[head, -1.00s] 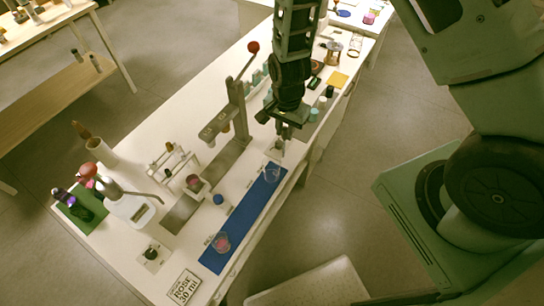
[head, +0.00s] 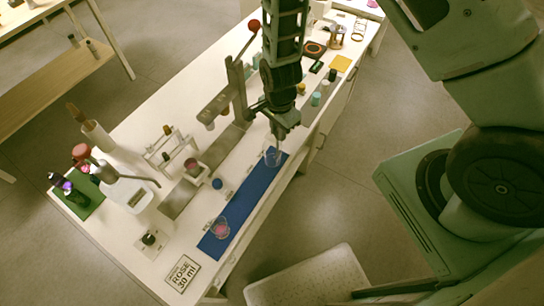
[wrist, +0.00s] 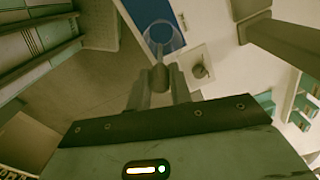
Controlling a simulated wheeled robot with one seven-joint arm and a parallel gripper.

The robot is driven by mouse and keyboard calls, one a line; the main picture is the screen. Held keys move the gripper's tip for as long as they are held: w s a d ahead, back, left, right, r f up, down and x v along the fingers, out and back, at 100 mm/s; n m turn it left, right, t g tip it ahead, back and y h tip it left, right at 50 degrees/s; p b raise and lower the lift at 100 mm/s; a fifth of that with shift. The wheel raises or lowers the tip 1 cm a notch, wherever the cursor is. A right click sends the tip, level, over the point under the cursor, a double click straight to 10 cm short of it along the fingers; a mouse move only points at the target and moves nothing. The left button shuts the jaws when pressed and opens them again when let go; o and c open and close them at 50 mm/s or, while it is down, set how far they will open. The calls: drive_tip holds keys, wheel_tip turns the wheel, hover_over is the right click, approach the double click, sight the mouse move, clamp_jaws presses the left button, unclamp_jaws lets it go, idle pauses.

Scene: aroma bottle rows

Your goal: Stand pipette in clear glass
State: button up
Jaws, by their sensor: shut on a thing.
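My gripper (head: 281,131) hangs over the far end of the blue mat. In the wrist view, my gripper (wrist: 160,86) is shut on the pipette, whose brownish bulb (wrist: 160,76) shows between the fingers. The pipette's glass stem is not clear in either view. A clear glass (head: 272,157) stands on the mat's far end, just below my gripper in the head view. In the wrist view the clear glass (wrist: 161,36) shows just beyond the fingertips. I cannot tell whether the pipette's tip is inside it.
The blue mat (head: 248,197) also bears a glass with pink contents (head: 221,229) at its near end. In the wrist view, a round grey piece (wrist: 200,71) sits on a white plate.

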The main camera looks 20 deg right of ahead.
drive_tip(key=shift+f, duration=0.2)
drive_tip(key=o, duration=0.7)
drive_tip(key=shift+r, duration=0.1)
wheel_tip(320, 180, up, 17)
drive_tip(key=b, duration=0.2)
drive_tip(key=shift+r, duration=0.1)
idle(0.4)
drive_tip(key=s+a+r+n+b, duration=0.2)
drive_tip(key=s+a+r+n, duration=0.1)
drive_tip(key=s+n, duration=0.7)
drive_tip(key=s+a+r+n+b, duration=0.2)
drive_tip(key=s+a+r+n, duration=0.1)
drive_tip(key=s+n, duration=0.7)
drive_tip(key=shift+a+n+y, duration=0.15)
drive_tip(key=shift+n+y, duration=0.15)
drive_tip(key=shift+n, duration=0.5)
